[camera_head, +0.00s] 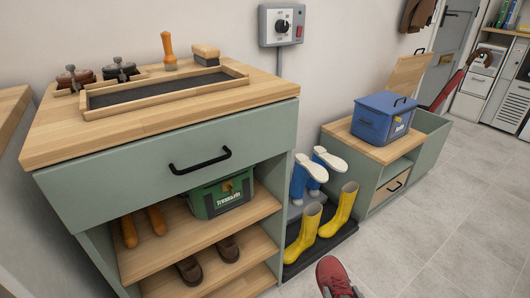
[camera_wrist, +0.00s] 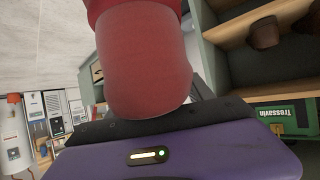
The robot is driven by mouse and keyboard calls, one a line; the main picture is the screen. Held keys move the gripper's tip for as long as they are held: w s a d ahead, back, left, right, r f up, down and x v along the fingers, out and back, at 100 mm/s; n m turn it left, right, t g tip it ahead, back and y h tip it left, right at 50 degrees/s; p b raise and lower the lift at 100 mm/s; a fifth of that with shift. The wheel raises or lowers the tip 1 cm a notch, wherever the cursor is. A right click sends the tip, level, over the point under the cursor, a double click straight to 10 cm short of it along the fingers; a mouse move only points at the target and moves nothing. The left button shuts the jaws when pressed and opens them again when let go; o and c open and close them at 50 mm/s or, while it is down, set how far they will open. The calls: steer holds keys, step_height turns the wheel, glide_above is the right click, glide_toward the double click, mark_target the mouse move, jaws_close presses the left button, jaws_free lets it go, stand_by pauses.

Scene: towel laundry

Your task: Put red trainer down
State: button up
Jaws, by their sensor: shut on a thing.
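The red trainer (camera_head: 333,275) shows at the bottom edge of the head view, toe up, partly cut off by the frame. In the wrist view the red trainer (camera_wrist: 143,62) fills the upper middle, close to the camera. My gripper (camera_wrist: 150,118), with a purple housing and dark edge, is shut on the trainer. The fingertips are hidden behind it. My gripper cannot be made out in the head view.
A green cabinet (camera_head: 125,180) has open shelves with brown shoes (camera_head: 188,270) and a green box (camera_head: 220,195). A bench (camera_head: 350,142) holds a blue box (camera_head: 383,117). Floor (camera_head: 430,230) at right is clear.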

steer(key=s+r+p, duration=0.3)
steer(key=r+p, duration=1.1)
steer(key=s+r+p, duration=0.4)
steer(key=r+p, duration=1)
steer(key=p, duration=0.1)
steer(key=shift+s+f, duration=0.1)
steer(key=shift+s, duration=0.05)
